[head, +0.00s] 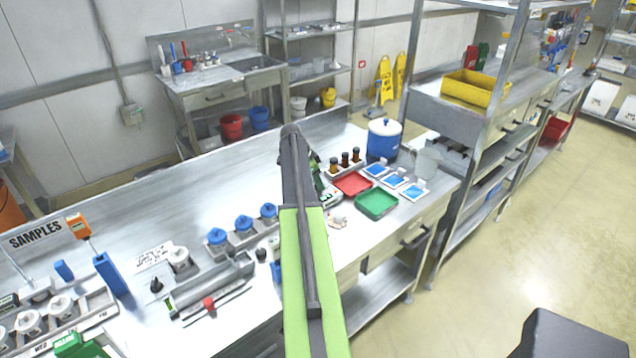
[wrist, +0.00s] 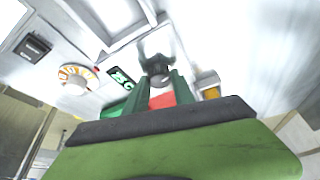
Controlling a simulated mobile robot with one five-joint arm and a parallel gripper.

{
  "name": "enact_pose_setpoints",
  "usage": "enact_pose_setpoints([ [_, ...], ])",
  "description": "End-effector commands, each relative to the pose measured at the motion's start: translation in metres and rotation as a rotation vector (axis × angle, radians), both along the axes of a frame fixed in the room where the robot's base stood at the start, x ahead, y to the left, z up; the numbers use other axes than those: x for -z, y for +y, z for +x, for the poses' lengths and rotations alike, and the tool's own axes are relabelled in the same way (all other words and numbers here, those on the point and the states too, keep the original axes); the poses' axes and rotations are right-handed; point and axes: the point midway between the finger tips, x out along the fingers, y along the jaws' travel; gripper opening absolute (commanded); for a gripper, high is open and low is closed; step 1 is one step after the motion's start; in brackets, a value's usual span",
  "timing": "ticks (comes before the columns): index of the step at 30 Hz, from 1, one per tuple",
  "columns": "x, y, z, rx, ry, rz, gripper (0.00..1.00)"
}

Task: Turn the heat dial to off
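The dial (wrist: 75,79) is a round white knob with an orange, marked ring, at the left of the wrist view. Its setting is too blurred to read. A dark panel with green lit characters (wrist: 122,78) is just right of it. In the head view, a small device with a green display (head: 330,196) stands on the bench, partly hidden by my arm; I cannot make out the dial there. My gripper (wrist: 160,72) shows two dark green fingers with a gap between them, apart from the dial and to its right. In the head view my arm mostly hides it.
Red (head: 353,183) and green (head: 376,203) trays, a rack of brown bottles (head: 345,160) and a blue container (head: 384,139) stand right of the device. Blue-capped jars (head: 242,225) are to its left. The bench (head: 190,213) has clear room behind the jars.

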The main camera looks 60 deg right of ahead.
Motion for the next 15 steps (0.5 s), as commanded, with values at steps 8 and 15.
enact_pose_setpoints([
  [8, 0.0, -0.004, -0.001, 0.002, 0.003, 0.003, 0.0],
  [15, 0.0, 0.002, -0.001, -0.033, 0.003, 0.002, 0.0],
])
